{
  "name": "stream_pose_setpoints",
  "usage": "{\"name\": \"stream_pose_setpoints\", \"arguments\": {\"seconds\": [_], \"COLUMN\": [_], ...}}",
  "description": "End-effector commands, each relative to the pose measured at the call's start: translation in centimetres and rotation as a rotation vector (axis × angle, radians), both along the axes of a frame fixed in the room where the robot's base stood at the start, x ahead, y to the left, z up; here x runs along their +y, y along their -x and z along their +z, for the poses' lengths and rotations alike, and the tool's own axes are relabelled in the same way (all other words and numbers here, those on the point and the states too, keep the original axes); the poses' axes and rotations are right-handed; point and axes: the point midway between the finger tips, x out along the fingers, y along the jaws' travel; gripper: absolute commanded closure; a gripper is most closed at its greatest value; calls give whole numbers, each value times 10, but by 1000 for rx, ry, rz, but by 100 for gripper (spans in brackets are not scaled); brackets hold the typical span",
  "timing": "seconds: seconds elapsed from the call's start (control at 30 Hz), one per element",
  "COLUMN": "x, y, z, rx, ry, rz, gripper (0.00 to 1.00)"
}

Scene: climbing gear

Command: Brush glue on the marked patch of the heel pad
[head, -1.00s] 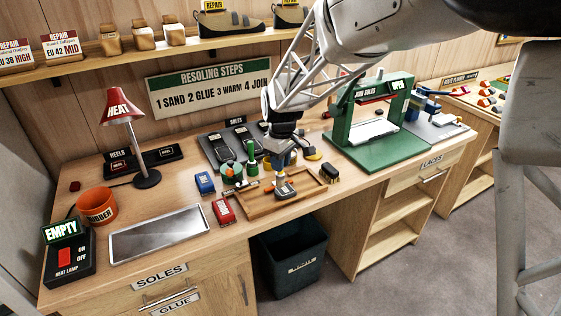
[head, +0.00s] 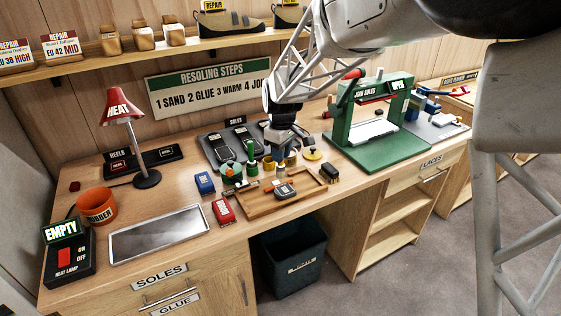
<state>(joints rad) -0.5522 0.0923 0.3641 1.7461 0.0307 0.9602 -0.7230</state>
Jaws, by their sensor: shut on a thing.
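The heel pad (head: 286,191), a small dark piece with a lighter patch on top, lies in the shallow wooden tray (head: 252,212) on the bench. My gripper (head: 281,154) is shut on a small upright tool, seemingly the glue brush (head: 280,170), just behind the heel pad. The brush's lower end looks apart from the pad, near the tray's back edge. Yellow parts show on both sides of it, partly hidden by my gripper. Whether glue is on the patch is too small to tell.
A yellow disc (head: 312,154) and a dark brush-like block (head: 329,173) are to the right. Red (head: 223,210) and blue (head: 204,183) blocks lie left of the tray. The green press (head: 385,150) stands further right.

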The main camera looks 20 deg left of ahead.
Motion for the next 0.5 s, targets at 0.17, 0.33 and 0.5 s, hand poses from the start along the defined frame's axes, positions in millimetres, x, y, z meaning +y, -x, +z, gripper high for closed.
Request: {"name": "stream_pose_setpoints", "arguments": {"seconds": [0.17,0.33,0.5], "x": [8,16,20], "y": [-39,-82,-120], "z": [10,22,32], "rx": [-3,-8,-11], "ry": [0,1,2], "rz": [-1,-2,-1], "gripper": [100,100,100]}}
